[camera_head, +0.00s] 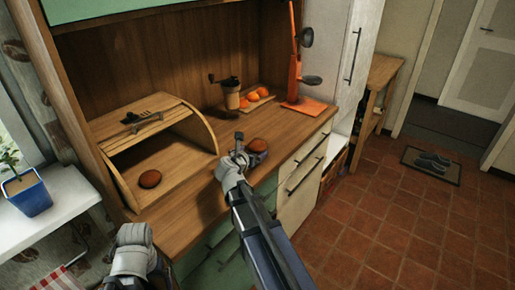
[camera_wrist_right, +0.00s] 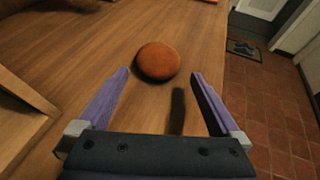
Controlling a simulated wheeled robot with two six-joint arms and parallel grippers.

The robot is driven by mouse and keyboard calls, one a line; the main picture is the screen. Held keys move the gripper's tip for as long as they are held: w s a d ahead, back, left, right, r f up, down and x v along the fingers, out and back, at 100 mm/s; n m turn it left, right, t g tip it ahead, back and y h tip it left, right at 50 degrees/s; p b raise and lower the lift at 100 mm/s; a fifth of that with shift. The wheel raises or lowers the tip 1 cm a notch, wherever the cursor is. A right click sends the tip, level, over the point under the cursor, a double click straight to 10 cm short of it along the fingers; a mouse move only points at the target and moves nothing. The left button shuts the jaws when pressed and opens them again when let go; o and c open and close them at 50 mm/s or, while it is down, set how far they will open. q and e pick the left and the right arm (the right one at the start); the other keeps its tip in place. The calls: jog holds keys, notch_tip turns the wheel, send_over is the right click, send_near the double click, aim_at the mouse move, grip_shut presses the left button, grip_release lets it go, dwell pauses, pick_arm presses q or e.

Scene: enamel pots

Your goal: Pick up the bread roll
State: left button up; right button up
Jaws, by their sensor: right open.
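A round brown bread roll (camera_head: 258,146) lies on the wooden counter near its front edge. In the right wrist view the roll (camera_wrist_right: 158,61) is just ahead of the fingertips, roughly centred between them. My right gripper (camera_head: 241,150) is close to this roll, on its left in the head view. In the wrist view its purple-sided fingers (camera_wrist_right: 160,76) are wide apart with nothing between them. A second brown roll (camera_head: 150,179) lies inside the open wooden bread box (camera_head: 198,128). Part of my left arm shows at the bottom left, but its fingers do not show.
A coffee grinder (camera_head: 231,95), oranges on a board (camera_head: 257,95) and an orange stand (camera_head: 297,80) are at the back of the counter. A potted plant (camera_head: 27,193) stands on the sill at left. The counter around the near roll is clear.

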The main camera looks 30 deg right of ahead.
aim_at(255, 147)
jog(key=shift+b+x, duration=0.75)
jog(key=shift+x, duration=1.6)
jog(key=shift+w+d, duration=0.15)
jog(key=shift+w, duration=0.2)
jog(key=shift+r, duration=0.1)
jog(key=shift+c, duration=0.4)
jog(key=c, duration=1)
